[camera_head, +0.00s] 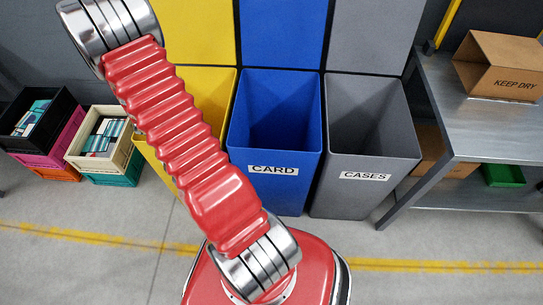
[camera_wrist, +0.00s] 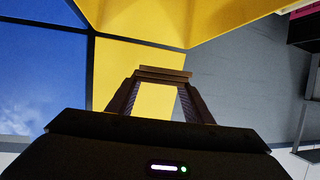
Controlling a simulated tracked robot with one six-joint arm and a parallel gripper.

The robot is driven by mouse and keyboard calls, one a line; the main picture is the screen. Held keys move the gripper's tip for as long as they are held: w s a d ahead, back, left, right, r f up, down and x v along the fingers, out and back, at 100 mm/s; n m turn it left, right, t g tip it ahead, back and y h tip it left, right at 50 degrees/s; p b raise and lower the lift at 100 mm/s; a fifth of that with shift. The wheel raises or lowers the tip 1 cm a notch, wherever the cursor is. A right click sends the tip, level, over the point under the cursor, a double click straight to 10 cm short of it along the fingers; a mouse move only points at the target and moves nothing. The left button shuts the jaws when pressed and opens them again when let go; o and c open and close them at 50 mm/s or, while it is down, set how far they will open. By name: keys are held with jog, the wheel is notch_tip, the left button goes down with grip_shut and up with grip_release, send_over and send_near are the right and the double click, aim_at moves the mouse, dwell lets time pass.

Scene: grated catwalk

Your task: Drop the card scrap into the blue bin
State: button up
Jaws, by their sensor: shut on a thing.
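The blue bin (camera_head: 274,185), labelled CARD, stands open-topped in the middle of the head view, between a yellow bin and a grey bin. Its visible inside looks empty. My gripper (camera_wrist: 162,80) shows only in the wrist view; in the head view my arm runs out at the top left. The gripper is shut on a thin brown piece, the card scrap (camera_wrist: 165,72), held across the fingertips. Behind it in the wrist view are yellow surfaces, with a blue surface (camera_wrist: 40,75) to the left. The gripper is not over the blue part in that view.
The yellow bin (camera_head: 221,88) is partly hidden behind my arm. The grey bin (camera_head: 368,150), labelled CASES, stands right of the blue one. Stacked crates (camera_head: 112,158) stand at left. A metal bench (camera_head: 470,130) with a cardboard box (camera_head: 500,65) is at right.

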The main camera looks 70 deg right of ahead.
jog(key=s+d+f+m+g, duration=0.2)
jog(key=s+d+m+g, duration=0.1)
jog(key=s, duration=0.8)
jog(key=s+d+f+m+g, duration=0.2)
jog(key=s+d+m+g, duration=0.2)
jog(key=s+d, duration=0.4)
jog(key=s+d+f+m+g, duration=0.2)
jog(key=s+d+g, duration=0.3)
jog(key=s, duration=1.1)
jog(key=shift+d+f+m+y, duration=0.15)
jog(key=shift+f+m+y, duration=0.15)
jog(key=shift+m, duration=0.6)
jog(key=shift+w, duration=0.1)
jog(key=shift+f, duration=2.95)
jog(key=o, duration=1.1)
